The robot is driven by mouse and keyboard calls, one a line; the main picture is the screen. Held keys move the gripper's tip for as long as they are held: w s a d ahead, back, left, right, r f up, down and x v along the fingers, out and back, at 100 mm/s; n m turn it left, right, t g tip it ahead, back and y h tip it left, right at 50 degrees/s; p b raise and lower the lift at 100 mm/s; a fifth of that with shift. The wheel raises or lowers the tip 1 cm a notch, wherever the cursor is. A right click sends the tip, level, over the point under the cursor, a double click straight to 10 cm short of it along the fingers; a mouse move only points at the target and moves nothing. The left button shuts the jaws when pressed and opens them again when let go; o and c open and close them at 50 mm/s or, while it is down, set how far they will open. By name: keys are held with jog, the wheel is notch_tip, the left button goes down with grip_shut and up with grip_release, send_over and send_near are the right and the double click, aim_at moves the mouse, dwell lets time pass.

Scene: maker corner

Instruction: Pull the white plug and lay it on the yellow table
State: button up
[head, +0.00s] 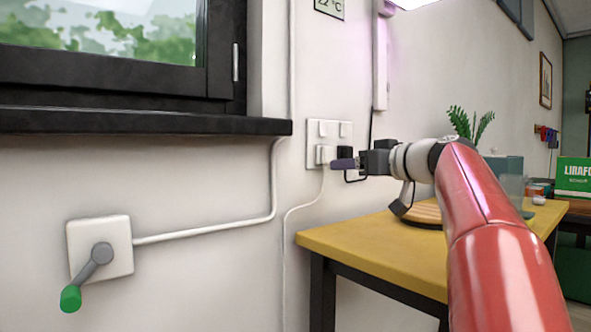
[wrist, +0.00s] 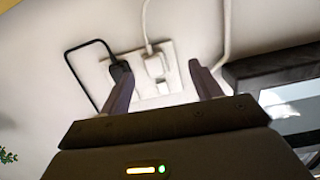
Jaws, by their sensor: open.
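The white plug (head: 321,155) sits in the wall socket plate (head: 313,132), its white cord hanging down the wall. In the wrist view the white plug (wrist: 155,66) shows between the two fingertips, a little beyond them. My gripper (head: 338,164) is open in front of the socket plate; it also shows in the wrist view (wrist: 160,74) with nothing held between its fingers. A black plug (wrist: 121,74) sits beside the white one, partly behind one finger. The yellow table (head: 345,243) stands below and to the right, against the wall.
On the table, a round wooden-based item (head: 424,213) stands partly behind my arm, and a plant (head: 470,124) stands farther back. The black window sill (head: 150,122) juts out at left. A lever switch box (head: 99,247) is low on the wall. The table's near-left corner is clear.

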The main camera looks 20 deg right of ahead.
aim_at(330, 155)
jog(key=shift+w+d+r+n+t+y, duration=0.15)
jog(key=shift+d+r+n+t, duration=0.05)
jog(key=shift+d+r, duration=0.3)
jog(key=shift+w+d+r+n+t+y, duration=0.2)
jog(key=shift+d+r, duration=0.15)
jog(key=shift+d, duration=0.15)
jog(key=shift+p+x, duration=1.85)
jog(key=shift+x, duration=2.6)
jog(key=shift+b, duration=0.45)
jog(key=c, duration=1.3)
jog(key=shift+b+v, duration=1.85)
jog(key=shift+v, duration=1.15)
jog(key=shift+c, duration=0.2)
